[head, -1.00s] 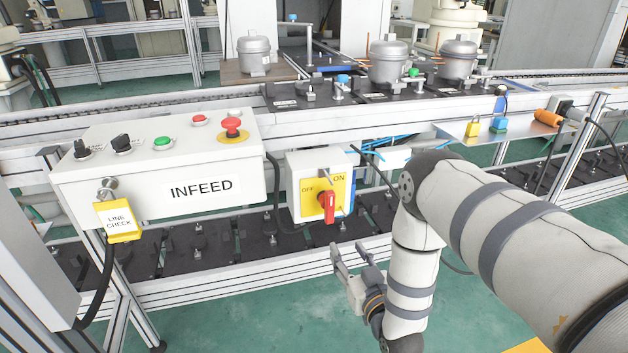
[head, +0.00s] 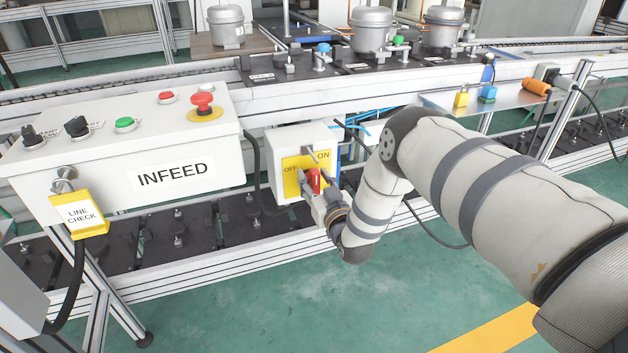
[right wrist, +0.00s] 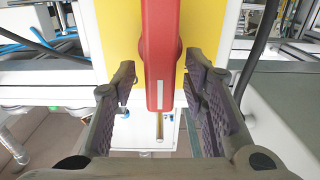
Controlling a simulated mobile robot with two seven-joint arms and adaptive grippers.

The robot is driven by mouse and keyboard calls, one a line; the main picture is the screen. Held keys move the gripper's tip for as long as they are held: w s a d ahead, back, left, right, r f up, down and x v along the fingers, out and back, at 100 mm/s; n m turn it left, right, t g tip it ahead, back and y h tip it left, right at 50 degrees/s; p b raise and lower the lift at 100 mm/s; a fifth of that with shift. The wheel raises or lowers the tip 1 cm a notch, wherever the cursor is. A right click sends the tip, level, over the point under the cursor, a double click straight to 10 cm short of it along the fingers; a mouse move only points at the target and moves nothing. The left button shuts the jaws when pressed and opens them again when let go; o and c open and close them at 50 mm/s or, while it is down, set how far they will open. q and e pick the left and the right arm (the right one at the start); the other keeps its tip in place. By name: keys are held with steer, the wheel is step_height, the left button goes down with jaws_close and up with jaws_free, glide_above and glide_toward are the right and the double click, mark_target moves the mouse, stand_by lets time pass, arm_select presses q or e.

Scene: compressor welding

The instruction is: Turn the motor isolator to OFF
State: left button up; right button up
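The motor isolator (head: 270,165) is a white box with a yellow plate marked OFF at left and ON at upper right. Its red handle (head: 314,180) is partly hidden by my right gripper (head: 313,187) in the head view. In the right wrist view the red handle (right wrist: 159,60) stands lengthwise in front of the yellow plate (right wrist: 120,30). My right gripper (right wrist: 161,76) is open there, with one finger on each side of the handle and visible gaps. My left gripper is not in view.
The INFEED control box (head: 130,160) stands left of the isolator, with a LINE CHECK tag (head: 79,214). A shelf at right holds a yellow padlock (head: 461,99), a blue one (head: 488,94) and an orange-handled item (head: 537,87). Cables hang near the isolator.

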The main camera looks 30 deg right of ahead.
jaws_close()
